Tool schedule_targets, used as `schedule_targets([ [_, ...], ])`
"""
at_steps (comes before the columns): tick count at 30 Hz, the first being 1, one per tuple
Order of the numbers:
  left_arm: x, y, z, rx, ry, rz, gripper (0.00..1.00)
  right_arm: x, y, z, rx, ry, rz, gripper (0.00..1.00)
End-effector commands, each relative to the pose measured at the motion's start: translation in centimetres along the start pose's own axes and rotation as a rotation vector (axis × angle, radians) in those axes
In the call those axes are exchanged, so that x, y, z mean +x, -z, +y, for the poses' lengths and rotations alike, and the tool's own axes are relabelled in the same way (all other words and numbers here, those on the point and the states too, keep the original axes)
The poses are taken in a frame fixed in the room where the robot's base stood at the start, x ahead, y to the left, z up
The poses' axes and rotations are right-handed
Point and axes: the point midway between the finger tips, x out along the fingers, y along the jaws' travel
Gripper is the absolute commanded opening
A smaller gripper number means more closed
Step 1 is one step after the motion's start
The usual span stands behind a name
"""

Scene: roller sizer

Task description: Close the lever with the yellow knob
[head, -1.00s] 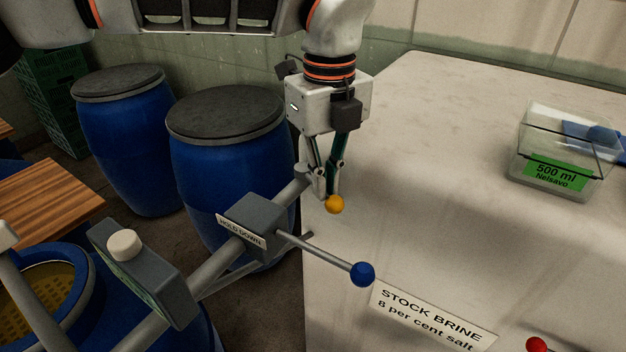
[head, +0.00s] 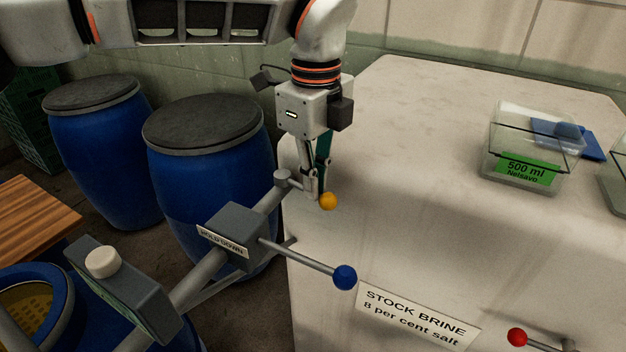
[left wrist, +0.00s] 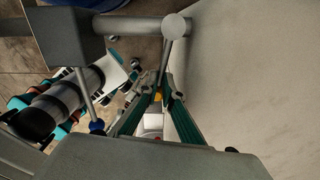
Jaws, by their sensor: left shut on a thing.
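The yellow knob (head: 328,201) is at the end of a lever near the far end of the grey pipe (head: 207,263), beside the edge of the pale block. My left gripper (head: 318,191) reaches down from above and is shut on the lever with the yellow knob. The knob shows just beyond the fingertips. In the left wrist view, the two green fingers (left wrist: 163,86) close around the thin lever, with a bit of yellow knob (left wrist: 158,97) between them. Most of the lever is hidden by the fingers. My right gripper is not in view.
A lever with a blue knob (head: 344,277) sticks out from the grey "HOLD DOWN" box (head: 232,233) nearby. A red knob (head: 517,337) is at the lower right. Clear containers (head: 522,170) stand on the pale block. Blue barrels (head: 207,185) stand behind the pipe.

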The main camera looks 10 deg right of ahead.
Motion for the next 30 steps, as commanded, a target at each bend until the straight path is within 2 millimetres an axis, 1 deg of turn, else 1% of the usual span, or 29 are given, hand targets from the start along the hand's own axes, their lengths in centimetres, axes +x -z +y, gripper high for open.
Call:
schedule_targets([
  [1, 0.7, 1.0, 0.4, 0.009, -0.018, 0.016, 0.00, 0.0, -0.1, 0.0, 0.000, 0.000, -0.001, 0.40],
  [2, 0.7, 1.0, 0.3, 0.009, -0.018, 0.016, 0.00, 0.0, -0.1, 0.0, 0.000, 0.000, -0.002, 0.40],
  [3, 0.7, 1.0, 0.3, 0.009, -0.017, 0.016, 0.14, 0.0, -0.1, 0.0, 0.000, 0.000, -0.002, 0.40],
  [4, 0.7, 1.0, 0.3, 0.010, -0.017, 0.016, 0.22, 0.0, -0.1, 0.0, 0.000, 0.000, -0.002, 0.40],
  [5, 0.6, 1.0, 0.3, 0.010, -0.017, 0.016, 0.24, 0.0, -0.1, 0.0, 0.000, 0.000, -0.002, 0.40],
  [14, 0.2, 0.6, 0.1, 0.005, -0.008, 0.011, 0.24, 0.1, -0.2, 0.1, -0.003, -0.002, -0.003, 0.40],
  [17, -0.3, 0.5, 0.1, 0.004, -0.006, 0.009, 0.24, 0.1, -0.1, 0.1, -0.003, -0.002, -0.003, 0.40],
  [20, -1.6, 0.5, 0.0, 0.004, -0.003, 0.008, 0.24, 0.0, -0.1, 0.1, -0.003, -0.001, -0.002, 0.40],
  [30, -8.3, 0.7, -0.1, 0.005, -0.006, 0.008, 0.24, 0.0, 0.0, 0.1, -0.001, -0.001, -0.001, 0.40],
])
